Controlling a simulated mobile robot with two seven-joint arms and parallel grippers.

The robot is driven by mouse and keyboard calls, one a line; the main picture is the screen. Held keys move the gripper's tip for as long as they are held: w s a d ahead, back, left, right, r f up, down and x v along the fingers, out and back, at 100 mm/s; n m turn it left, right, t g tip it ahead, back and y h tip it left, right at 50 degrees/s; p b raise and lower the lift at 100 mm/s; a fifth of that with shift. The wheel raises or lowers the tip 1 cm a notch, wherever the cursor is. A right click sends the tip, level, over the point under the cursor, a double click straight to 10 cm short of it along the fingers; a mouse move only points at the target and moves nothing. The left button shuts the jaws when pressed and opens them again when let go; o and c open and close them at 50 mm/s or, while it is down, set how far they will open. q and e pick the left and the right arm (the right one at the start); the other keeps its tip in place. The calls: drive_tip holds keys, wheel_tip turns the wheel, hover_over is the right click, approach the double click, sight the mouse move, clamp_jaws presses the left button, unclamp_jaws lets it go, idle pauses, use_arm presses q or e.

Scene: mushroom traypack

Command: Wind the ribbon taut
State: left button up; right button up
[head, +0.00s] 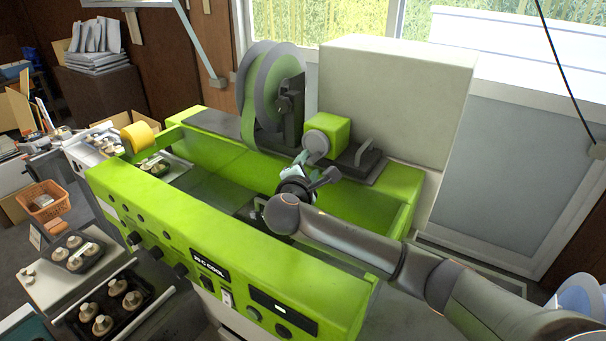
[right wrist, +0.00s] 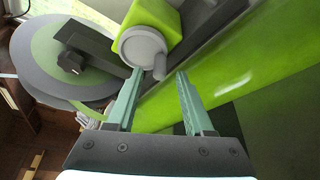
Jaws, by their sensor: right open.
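The green ribbon is wound on a large reel with grey side discs (head: 272,95) on top of the green machine. A loose length of ribbon (head: 249,128) comes down from the reel. To its right is a green block (head: 340,130) with a round grey knob (head: 318,143). In the right wrist view the knob (right wrist: 143,47) has a short grey peg (right wrist: 160,68). My right gripper (right wrist: 160,73) is open, its two teal fingers apart with the peg between or just beyond their tips; contact is unclear. My left gripper is out of view.
The green machine's front panel (head: 215,255) has several knobs. A yellow roller (head: 138,136) is at its left end. A pale cabinet (head: 395,95) stands behind. Trays with mushrooms (head: 112,306) are at lower left. The machine's trough is open below my right gripper.

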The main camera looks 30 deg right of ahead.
drive_tip(key=v, duration=1)
drive_tip(key=shift+s+a, duration=0.2)
drive_tip(key=shift+s, duration=0.05)
